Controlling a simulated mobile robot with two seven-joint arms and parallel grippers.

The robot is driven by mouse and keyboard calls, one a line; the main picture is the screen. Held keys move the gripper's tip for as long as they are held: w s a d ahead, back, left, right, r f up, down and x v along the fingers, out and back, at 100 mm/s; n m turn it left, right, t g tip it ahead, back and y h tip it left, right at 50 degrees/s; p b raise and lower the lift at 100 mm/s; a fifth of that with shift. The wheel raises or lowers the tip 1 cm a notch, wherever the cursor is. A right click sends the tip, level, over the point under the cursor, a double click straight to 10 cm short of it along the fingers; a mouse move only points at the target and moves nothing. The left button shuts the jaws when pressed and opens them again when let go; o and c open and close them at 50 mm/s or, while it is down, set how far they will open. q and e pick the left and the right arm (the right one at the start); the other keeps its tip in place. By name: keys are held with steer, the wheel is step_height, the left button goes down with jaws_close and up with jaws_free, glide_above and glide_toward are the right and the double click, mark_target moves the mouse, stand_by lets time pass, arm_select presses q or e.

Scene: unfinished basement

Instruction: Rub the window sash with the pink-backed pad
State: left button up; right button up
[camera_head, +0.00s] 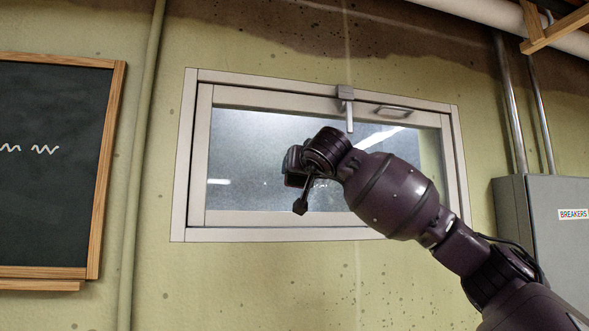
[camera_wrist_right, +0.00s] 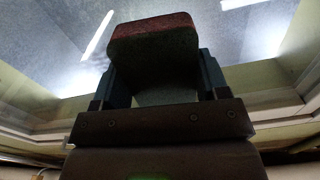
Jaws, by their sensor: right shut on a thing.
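The window sash (camera_head: 202,150) is a pale frame around frosted glass, set in an outer frame on the wall. A latch (camera_head: 346,105) and a small handle (camera_head: 393,110) are at its top. My right gripper (camera_head: 297,178) is in front of the glass, left of centre; its fingers are mostly hidden by the wrist in the head view. In the right wrist view, my right gripper (camera_wrist_right: 160,85) is shut on the pad (camera_wrist_right: 155,45), a dark block with a reddish face, held before the glass. I cannot tell whether the pad touches anything. My left gripper is out of view.
A chalkboard (camera_head: 50,165) hangs on the left wall, with a vertical pipe (camera_head: 143,160) beside it. A grey breaker box (camera_head: 540,230) stands to the right under metal conduits (camera_head: 510,105). The wall below the window is bare.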

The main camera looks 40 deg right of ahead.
mark_target(287, 177)
steer(key=shift+s+d, duration=0.4)
steer(key=shift+d, duration=0.4)
steer(key=shift+s+d, duration=0.4)
steer(key=shift+d, duration=0.4)
steer(key=shift+d, duration=0.1)
steer(key=shift+s+d, duration=1.65)
steer(key=shift+d, duration=1.25)
steer(key=shift+w+a+p, duration=0.15)
steer(key=shift+w+a, duration=0.95)
steer(key=shift+a, duration=0.95)
steer(key=shift+w+a+p, duration=0.15)
steer(key=shift+w+a, duration=1)
steer(key=shift+a, duration=0.85)
steer(key=shift+w+a+p, duration=0.15)
steer(key=shift+w+a, duration=0.95)
steer(key=shift+a, duration=0.95)
steer(key=shift+b+v, duration=0.4)
steer(key=shift+v, duration=2.6)
